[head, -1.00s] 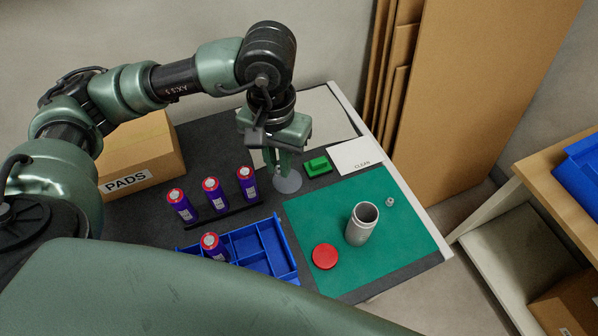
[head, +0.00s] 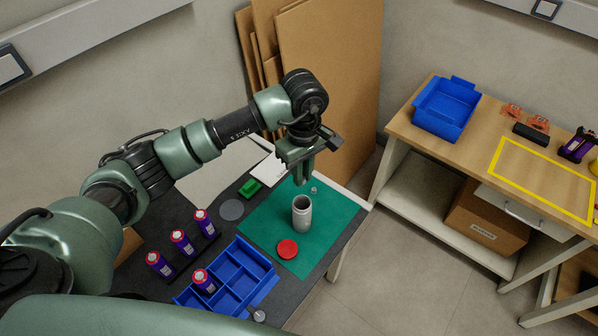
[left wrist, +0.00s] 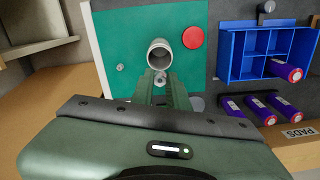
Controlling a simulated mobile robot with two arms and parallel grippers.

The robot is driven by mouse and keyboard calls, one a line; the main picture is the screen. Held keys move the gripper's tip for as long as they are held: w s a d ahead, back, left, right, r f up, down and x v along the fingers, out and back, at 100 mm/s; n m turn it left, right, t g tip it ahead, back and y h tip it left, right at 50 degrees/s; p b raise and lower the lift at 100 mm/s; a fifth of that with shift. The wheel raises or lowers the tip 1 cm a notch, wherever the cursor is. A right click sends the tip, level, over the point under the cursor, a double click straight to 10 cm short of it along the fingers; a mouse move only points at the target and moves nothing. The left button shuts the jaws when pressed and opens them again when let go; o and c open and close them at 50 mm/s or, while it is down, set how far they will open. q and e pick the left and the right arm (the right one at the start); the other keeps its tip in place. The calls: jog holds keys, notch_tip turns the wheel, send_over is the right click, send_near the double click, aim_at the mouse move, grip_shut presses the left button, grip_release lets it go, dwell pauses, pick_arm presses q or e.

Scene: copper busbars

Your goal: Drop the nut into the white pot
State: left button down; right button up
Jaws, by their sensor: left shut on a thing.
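The greyish-white pot (head: 301,220) stands upright and open-topped on the green mat (head: 330,228). It also shows in the left wrist view (left wrist: 160,55), just beyond my fingertips. A small grey nut (left wrist: 160,78) shows between the tips of my left gripper (left wrist: 162,84), which is shut on it. In the head view my left gripper (head: 303,182) hangs above the mat, behind and above the pot; the nut it holds is hard to see there. A second small grey piece (head: 313,190) lies on the mat behind the pot. My right gripper is not in view.
A red lid (head: 288,249) lies beside the pot. A blue divided bin (head: 268,290), several purple cylinders (head: 183,243), a grey disc (head: 231,209), a green block (head: 250,188) and a white card (head: 270,168) are on the table. Cardboard sheets (head: 330,80) lean behind.

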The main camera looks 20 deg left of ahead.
pick_arm(q)
notch_tip(320, 180, down, 3)
jog(key=shift+w+r+b, duration=0.1)
jog(key=shift+b, duration=0.45)
notch_tip(320, 180, down, 4)
jog(key=shift+r+b, duration=0.2)
jog(key=shift+b, duration=0.55)
jog(key=c, duration=1.3)
grip_release()
